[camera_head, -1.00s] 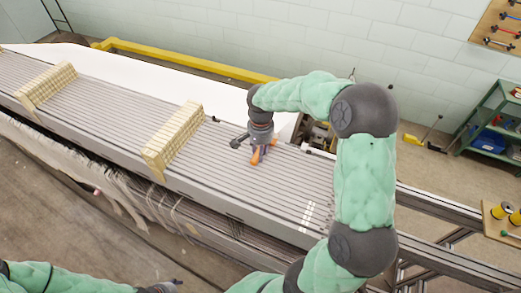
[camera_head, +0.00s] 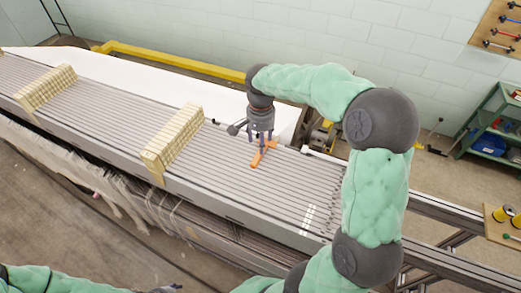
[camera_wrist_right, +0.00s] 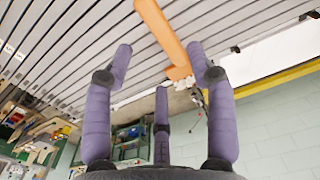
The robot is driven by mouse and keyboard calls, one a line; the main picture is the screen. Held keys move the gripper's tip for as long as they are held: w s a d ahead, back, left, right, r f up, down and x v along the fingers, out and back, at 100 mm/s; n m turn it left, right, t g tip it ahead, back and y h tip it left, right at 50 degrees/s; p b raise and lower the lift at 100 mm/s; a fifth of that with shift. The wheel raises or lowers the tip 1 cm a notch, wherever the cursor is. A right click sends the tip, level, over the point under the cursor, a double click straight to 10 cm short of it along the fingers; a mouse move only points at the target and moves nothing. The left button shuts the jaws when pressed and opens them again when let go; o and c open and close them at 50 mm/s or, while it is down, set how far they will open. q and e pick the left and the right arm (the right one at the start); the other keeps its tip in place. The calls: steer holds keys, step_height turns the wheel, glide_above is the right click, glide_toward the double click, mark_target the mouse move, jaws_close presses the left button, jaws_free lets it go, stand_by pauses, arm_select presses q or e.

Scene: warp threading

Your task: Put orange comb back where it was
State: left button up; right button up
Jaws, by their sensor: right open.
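The orange comb (camera_head: 262,154) lies on the grey slatted surface (camera_head: 285,180), right of the nearer block of cream pieces. It also shows in the right wrist view (camera_wrist_right: 162,38), beyond my fingertips, with a bent end. My right gripper (camera_head: 259,143) is just above the comb, pointing down. In the right wrist view its purple fingers (camera_wrist_right: 160,58) are spread and hold nothing. My left gripper (camera_head: 166,289) shows only as a dark part at the bottom edge, and its jaws cannot be made out.
Two rows of cream pieces stand across the slats, one nearer (camera_head: 172,142) and one at far left (camera_head: 46,88). A yellow beam (camera_head: 170,58) runs behind. A green shelf (camera_head: 492,130) stands at right. The slats right of the comb are clear.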

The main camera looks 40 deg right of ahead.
steer(key=shift+r, duration=2.65)
